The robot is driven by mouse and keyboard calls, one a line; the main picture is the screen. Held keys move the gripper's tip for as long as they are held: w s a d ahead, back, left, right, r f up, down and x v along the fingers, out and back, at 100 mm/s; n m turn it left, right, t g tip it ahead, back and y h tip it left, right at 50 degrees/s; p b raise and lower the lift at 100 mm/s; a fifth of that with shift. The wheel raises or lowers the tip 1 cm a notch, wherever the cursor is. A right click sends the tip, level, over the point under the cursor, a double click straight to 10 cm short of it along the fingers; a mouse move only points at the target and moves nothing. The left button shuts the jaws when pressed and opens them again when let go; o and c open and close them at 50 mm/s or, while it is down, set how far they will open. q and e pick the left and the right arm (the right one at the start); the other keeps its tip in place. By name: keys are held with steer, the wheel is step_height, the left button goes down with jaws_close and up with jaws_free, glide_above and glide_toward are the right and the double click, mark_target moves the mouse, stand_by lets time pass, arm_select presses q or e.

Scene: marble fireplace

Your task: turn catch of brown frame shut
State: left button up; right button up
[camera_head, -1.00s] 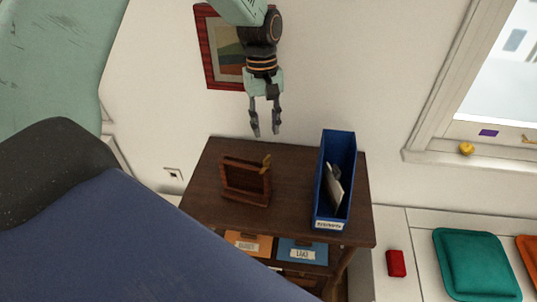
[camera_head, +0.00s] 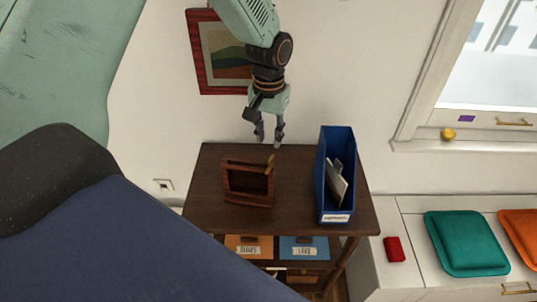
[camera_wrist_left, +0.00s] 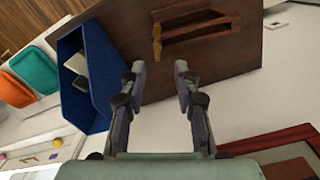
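The brown frame (camera_head: 248,184) stands on the dark wooden table, and its open side faces me in the head view. A brass catch (camera_head: 270,162) sticks up at its top right corner. In the left wrist view the frame (camera_wrist_left: 200,28) lies beyond the fingertips, with the catch (camera_wrist_left: 157,42) at its left end. My left gripper (camera_head: 269,142) hangs above the table's back edge, behind and above the frame and apart from it. Its fingers are open and empty in the left wrist view (camera_wrist_left: 160,68). My right gripper is not in view.
A blue file holder (camera_head: 335,180) with papers stands on the table (camera_head: 215,205), right of the frame. A red-framed picture (camera_head: 195,60) hangs on the wall behind my left arm. The tabletop between frame and holder is clear.

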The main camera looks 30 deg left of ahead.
mark_target(271, 158)
arm_select(q)
steer(key=f, duration=0.6)
steer(key=shift+w+d+f, duration=0.15)
steer(key=shift+w+d, duration=0.1)
steer(key=shift+d, duration=0.05)
steer(key=shift+s+a+f, duration=0.15)
steer(key=shift+f, duration=0.35)
steer(key=shift+d, duration=0.2)
steer(key=shift+c, duration=0.7)
steer(key=shift+a, duration=0.2)
jaws_close()
steer(key=shift+d, duration=0.1)
